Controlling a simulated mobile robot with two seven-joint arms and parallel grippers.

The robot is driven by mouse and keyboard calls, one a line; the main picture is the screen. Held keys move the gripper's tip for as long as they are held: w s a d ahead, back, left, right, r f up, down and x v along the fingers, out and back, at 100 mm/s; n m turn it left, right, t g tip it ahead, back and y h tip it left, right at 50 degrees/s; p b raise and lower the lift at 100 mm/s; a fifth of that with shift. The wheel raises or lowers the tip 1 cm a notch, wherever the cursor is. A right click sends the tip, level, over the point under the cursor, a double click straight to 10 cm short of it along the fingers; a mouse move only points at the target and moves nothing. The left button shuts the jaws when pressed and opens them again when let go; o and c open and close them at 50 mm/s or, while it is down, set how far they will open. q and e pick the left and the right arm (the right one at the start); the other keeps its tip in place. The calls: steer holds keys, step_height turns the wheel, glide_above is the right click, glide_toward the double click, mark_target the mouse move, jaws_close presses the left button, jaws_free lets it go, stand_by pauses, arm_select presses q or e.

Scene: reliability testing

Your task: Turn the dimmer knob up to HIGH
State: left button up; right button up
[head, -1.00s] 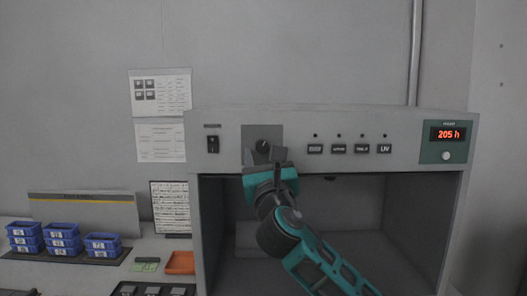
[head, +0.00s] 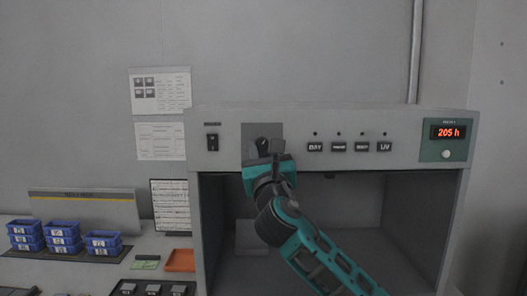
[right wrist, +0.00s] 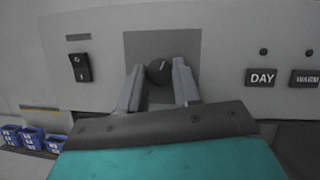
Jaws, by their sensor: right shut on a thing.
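The dimmer knob (right wrist: 158,72) is a round black knob with a light pointer line on a dark grey square plate (right wrist: 190,40). In the right wrist view the line points up and slightly right. My right gripper (right wrist: 158,78) is shut on the knob, one finger on each side. In the head view the knob (head: 262,143) is partly hidden by my right gripper (head: 269,148), which reaches up from below in front of the plate. Scale markings around the knob are not readable. My left gripper is not in view.
A black rocker switch (head: 212,142) is left of the plate. Several labelled buttons such as DAY (head: 315,147) are to the right, then a red 205 h display (head: 448,133). Below is the open booth (head: 350,220). Blue bins (head: 60,237) stand at the left.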

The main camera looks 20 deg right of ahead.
steer(key=shift+c, duration=0.6)
steer(key=shift+a+m+h, duration=0.1)
steer(key=shift+m+h, duration=0.3)
steer(key=m+h+b, duration=0.1)
steer(key=m, duration=0.2)
steer(key=m+g+h+b, duration=0.1)
steer(key=m+h, duration=0.1)
steer(key=m, duration=0.2)
steer(key=shift+a+f, duration=0.1)
steer(key=shift+a, duration=0.1)
steer(key=m+g+h+b, duration=0.1)
steer(key=m+h, duration=0.1)
steer(key=m, duration=0.2)
steer(key=shift+w, duration=0.1)
steer(key=m+g+h, duration=0.1)
steer(key=m, duration=0.2)
steer(key=shift+a+m, duration=0.15)
steer(key=shift+m, duration=0.25)
steer(key=m, duration=0.1)
steer(key=m+g+h, duration=0.1)
steer(key=m, duration=0.1)
steer(key=m+g, duration=0.1)
steer(key=shift+a+r+m, duration=0.1)
steer(key=shift+r+m, duration=0.2)
steer(key=shift+r+m+g+h+p, duration=0.15)
steer(key=shift+m+g+p, duration=0.35)
steer(key=shift+m, duration=0.75)
steer(key=shift+m+g+h+p, duration=0.2)
steer(key=shift+m+g, duration=0.5)
steer(key=shift+m, duration=0.55)
